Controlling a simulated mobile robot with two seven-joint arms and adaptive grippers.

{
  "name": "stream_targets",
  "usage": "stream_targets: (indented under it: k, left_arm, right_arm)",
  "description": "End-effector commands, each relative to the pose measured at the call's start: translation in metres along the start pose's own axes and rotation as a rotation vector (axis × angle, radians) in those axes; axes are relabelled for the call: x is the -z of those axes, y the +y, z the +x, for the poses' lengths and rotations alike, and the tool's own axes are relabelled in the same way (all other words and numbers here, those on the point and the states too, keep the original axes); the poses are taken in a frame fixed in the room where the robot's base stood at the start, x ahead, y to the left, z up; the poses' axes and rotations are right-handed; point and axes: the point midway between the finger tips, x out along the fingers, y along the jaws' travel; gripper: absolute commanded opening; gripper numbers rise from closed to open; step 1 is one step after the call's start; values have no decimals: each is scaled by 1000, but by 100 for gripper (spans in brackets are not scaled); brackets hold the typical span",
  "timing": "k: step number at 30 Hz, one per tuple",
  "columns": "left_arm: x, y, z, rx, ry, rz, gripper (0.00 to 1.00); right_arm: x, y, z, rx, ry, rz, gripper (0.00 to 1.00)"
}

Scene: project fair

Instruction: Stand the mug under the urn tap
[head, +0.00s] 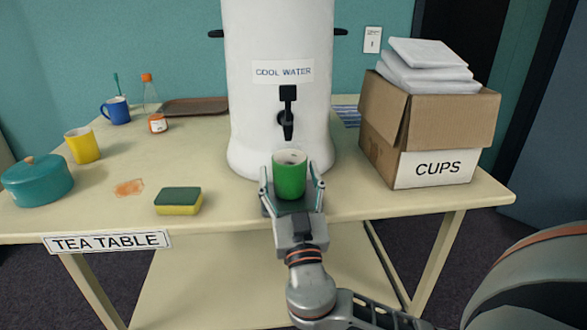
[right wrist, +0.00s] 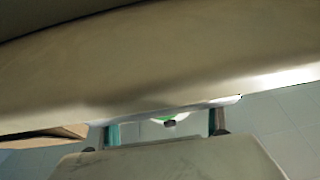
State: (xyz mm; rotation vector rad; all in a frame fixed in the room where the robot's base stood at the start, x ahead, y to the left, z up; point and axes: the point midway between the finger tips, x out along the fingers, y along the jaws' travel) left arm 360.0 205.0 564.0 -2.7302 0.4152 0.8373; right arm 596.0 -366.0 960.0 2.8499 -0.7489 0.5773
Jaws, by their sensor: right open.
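The green mug (head: 289,178) stands upright at the front of the tea table, below the black tap (head: 287,118) in the head view. The white urn (head: 280,60), labelled "COOL WATER", rises behind it. I cannot tell whether the mug's mouth is directly under the spout or a little in front. My right gripper (head: 291,190) is open, with one finger on each side of the mug. Small gaps seem to show near the fingertips. In the right wrist view a sliver of green shows between the fingers (right wrist: 163,128). My left gripper is not in view.
A cardboard box (head: 385,148) marked "CUPS" stands right of the urn. A sponge (head: 179,201) lies left of the mug. A yellow mug (head: 83,146), teal pot (head: 37,180), blue mug (head: 116,111) and brown tray (head: 195,106) are further left. The table (head: 225,207) is bare between sponge and mug.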

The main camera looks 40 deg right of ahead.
Motion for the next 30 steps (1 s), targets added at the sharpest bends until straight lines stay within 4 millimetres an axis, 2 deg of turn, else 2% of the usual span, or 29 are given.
stream_targets:
  k: [1, 4, 12, 18, 30]
  left_arm:
    - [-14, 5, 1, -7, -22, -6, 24]
    - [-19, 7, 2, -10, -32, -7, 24]
    - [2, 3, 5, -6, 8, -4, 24]
    - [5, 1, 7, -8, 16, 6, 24]
    - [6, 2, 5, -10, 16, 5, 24]
  right_arm:
    - [-13, -1, -18, 4, -21, -2, 66]
    - [-12, -1, -40, 3, -20, -3, 66]
    - [-9, -1, -90, 1, -14, -2, 66]
    - [-5, 0, -105, -2, -6, -1, 66]
    - [0, 1, -106, -6, 4, 3, 66]
